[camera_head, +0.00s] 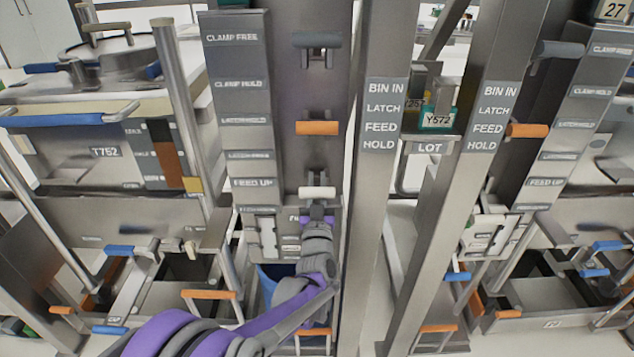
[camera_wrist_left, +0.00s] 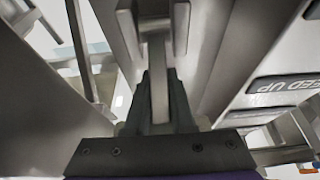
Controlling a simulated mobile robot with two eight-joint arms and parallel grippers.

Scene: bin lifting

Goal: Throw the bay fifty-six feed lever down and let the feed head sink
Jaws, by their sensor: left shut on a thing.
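My left gripper (camera_head: 318,210) reaches up to the pale-handled lever (camera_head: 317,192) on the left central column. It is shut on this lever, just below the plate marked FEED UP (camera_head: 252,183). In the left wrist view my left gripper (camera_wrist_left: 158,105) has its dark fingers on either side of the lever's grey bar (camera_wrist_left: 158,75). The FEED UP plate (camera_wrist_left: 287,84) shows at the right there. No number fifty-six is readable, and I cannot make out the feed head. My right gripper is not in view.
On the same column are an orange lever (camera_head: 317,128) and a grey lever (camera_head: 318,40) higher up. A metal post (camera_head: 378,200) stands close to the right. A bay marked 27 (camera_head: 616,9) is at far right. Open bins with blue and orange handles line the bottom.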

